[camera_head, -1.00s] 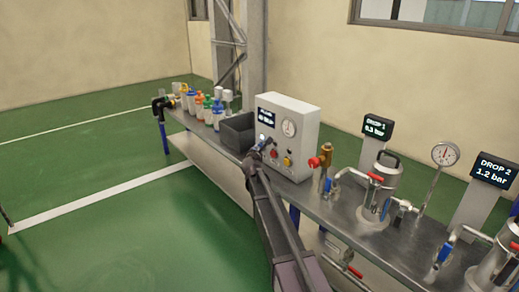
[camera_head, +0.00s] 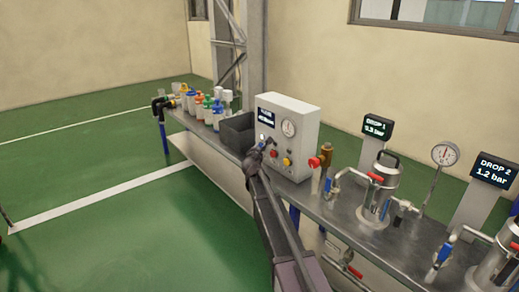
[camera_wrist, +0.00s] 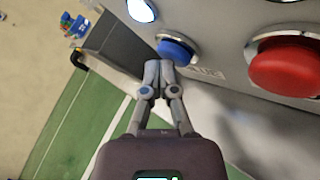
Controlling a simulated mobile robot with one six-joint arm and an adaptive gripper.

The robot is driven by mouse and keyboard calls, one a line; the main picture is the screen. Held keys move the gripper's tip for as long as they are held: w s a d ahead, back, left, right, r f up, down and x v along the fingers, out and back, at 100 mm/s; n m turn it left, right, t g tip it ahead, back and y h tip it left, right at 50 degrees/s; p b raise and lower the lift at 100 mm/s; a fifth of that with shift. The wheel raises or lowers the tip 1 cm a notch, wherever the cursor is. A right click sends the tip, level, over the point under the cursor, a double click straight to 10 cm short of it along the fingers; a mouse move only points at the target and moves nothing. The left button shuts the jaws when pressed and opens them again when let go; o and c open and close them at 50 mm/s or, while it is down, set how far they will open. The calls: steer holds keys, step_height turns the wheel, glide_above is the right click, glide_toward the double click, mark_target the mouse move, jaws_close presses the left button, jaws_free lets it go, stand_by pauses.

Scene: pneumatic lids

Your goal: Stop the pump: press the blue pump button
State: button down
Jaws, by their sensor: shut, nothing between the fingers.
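The white control box (camera_head: 296,119) stands on the metal bench, with a small display and a dial on its front. In the wrist view the blue pump button (camera_wrist: 176,50) sits on the panel in a metal ring, left of a large red button (camera_wrist: 287,67). My gripper (camera_wrist: 152,64) is shut and empty, its tips just below and left of the blue button's centre. I cannot tell whether they touch it. In the head view my gripper (camera_head: 266,143) is in front of the box and hides the blue button.
A lit white lamp (camera_wrist: 141,9) is above the blue button. A dark bin (camera_head: 237,132) stands left of the box, with several bottles (camera_head: 206,107) beyond it. A red-knobbed valve (camera_head: 321,162) and a steel vessel (camera_head: 381,187) stand to the right.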

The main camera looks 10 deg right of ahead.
steer(key=shift+w+d, duration=0.15)
steer(key=shift+d, duration=0.1)
steer(key=shift+w+d, duration=0.1)
steer(key=shift+d, duration=0.1)
stand_by(0.3)
steer(key=shift+s+a, duration=0.2)
steer(key=shift+a, duration=0.15)
stand_by(0.3)
steer(key=s+a, duration=0.3)
steer(key=a, duration=0.2)
stand_by(0.6)
steer(key=shift+a, duration=0.1)
stand_by(3.1)
